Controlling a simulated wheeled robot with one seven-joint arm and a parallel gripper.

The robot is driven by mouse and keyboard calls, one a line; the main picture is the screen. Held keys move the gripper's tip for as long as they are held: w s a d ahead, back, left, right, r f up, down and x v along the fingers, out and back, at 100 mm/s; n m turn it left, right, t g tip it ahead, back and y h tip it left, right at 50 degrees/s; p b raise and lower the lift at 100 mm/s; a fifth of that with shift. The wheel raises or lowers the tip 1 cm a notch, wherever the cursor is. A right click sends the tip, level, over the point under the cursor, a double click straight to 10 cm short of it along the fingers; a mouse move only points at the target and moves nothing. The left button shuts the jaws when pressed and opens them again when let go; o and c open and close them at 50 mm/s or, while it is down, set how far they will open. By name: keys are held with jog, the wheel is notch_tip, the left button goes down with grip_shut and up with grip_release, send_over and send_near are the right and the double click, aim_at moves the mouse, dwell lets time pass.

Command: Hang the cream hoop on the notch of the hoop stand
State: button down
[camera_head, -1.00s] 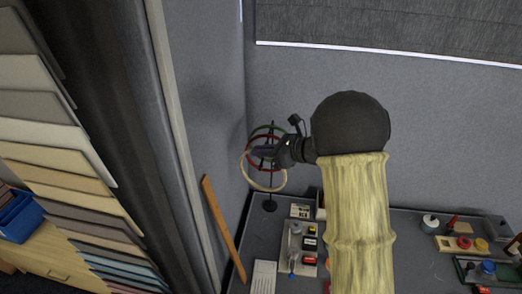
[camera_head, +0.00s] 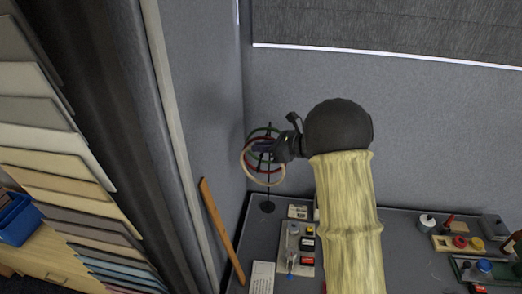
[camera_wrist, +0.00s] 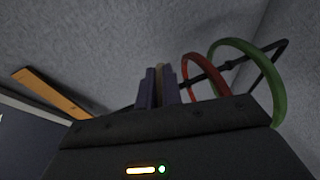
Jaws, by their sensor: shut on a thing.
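The cream hoop (camera_head: 243,168) hangs from my gripper (camera_head: 264,147) in the head view. The black hoop stand (camera_head: 267,207) is a round foot with an upright and arms, directly around and behind the hoop in the head view. In the wrist view its dark arm (camera_wrist: 216,74) carries a red hoop and a green hoop, right of my fingers. The notch for the cream hoop cannot be made out.
The red hoop (camera_wrist: 188,67) and the green hoop (camera_wrist: 270,72) are close to my gripper. A wooden strip (camera_head: 220,228) leans at the left wall, near the stand. Trays with small parts (camera_head: 295,255) cover the table in front. The grey wall is close behind.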

jog(key=shift+f+b, duration=0.25)
jog(key=shift+b, duration=0.3)
dwell(0.4)
jog(key=c, duration=1.5)
grip_release()
jog(key=shift+s, duration=0.1)
jog(key=shift+d, duration=0.15)
jog(key=shift+d+b, duration=0.45)
jog(key=b+v, duration=0.2)
jog(key=v, duration=0.3)
jog(key=b+v, duration=0.2)
jog(key=v, duration=0.4)
jog(key=b+v, duration=0.2)
jog(key=v, duration=0.3)
jog(key=shift+s+r, duration=0.35)
jog(key=shift+r, duration=0.05)
